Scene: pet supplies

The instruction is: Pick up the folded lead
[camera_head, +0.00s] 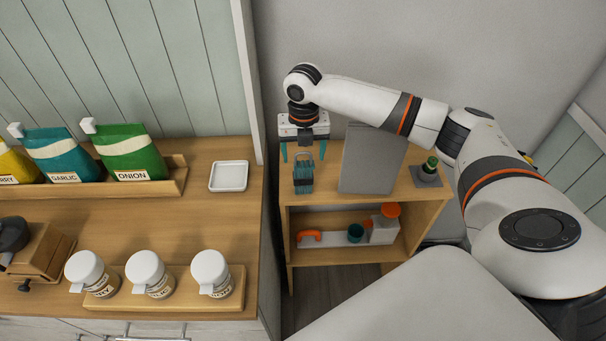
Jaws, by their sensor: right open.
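The folded lead appears to be the small dark and teal bundle (303,178) standing on top of the small wooden shelf unit. My right gripper (304,157) points down just above it, with its two teal fingers spread apart to either side. The fingers look empty, and the bundle's top lies at about the height of the fingertips in the picture. I cannot tell whether they touch it. My left gripper is not in view.
A grey upright panel (370,160) stands just right of the bundle. A dark holder with a green item (428,170) is farther right. The lower shelf (333,254) holds orange, teal and grey things. On the left counter are a white tray (229,176), bags and white-lidded jars.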

